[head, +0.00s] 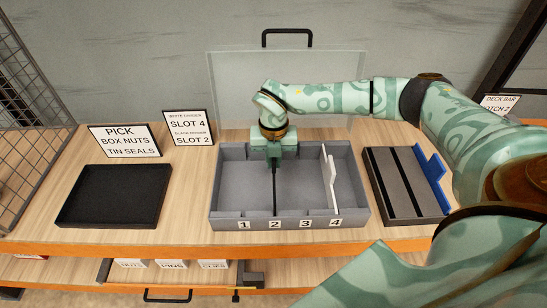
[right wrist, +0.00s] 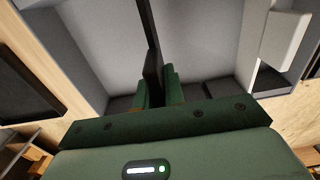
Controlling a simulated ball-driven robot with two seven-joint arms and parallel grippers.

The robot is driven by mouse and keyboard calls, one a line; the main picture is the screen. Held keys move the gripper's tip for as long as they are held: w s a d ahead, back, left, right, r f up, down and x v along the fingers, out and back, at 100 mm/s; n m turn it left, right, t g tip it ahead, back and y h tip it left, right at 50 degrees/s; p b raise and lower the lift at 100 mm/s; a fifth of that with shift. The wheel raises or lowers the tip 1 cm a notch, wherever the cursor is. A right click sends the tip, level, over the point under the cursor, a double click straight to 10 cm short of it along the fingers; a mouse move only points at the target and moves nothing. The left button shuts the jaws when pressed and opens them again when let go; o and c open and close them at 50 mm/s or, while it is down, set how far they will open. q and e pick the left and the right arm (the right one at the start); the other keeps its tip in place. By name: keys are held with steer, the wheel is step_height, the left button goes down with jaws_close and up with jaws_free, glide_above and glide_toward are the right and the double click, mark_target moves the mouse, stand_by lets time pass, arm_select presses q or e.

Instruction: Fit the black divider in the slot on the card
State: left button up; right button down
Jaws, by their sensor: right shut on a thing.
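My right gripper (head: 276,150) is shut on the black divider (head: 275,190), over the grey tray (head: 222,205). The divider stands upright inside the tray, running front to back, its front end at the label 2 (head: 275,224). Whether it is fully seated cannot be told. In the right wrist view the black divider (right wrist: 151,45) comes up between my fingers (right wrist: 157,88). The white divider (head: 330,180) stands at label 4. The card (head: 189,128) reads white divider slot 4, black divider slot 2. My left gripper is not in view.
An empty black tray (head: 112,196) lies left, below a sign (head: 125,141) reading PICK, box nuts, tin seals. A dark slotted rack (head: 405,185) with a blue piece (head: 431,172) stands right. A clear panel (head: 230,85) with a black handle (head: 287,32) stands behind.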

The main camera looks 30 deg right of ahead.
mark_target(273, 172)
steer(key=shift+f+b, duration=1.35)
steer(key=shift+f, duration=1.4)
steer(key=c, duration=1.4)
jaws_free()
steer(key=shift+r, duration=0.15)
step_height(273, 172, up, 16)
steer(key=shift+r+p, duration=0.1)
steer(key=shift+p, duration=1)
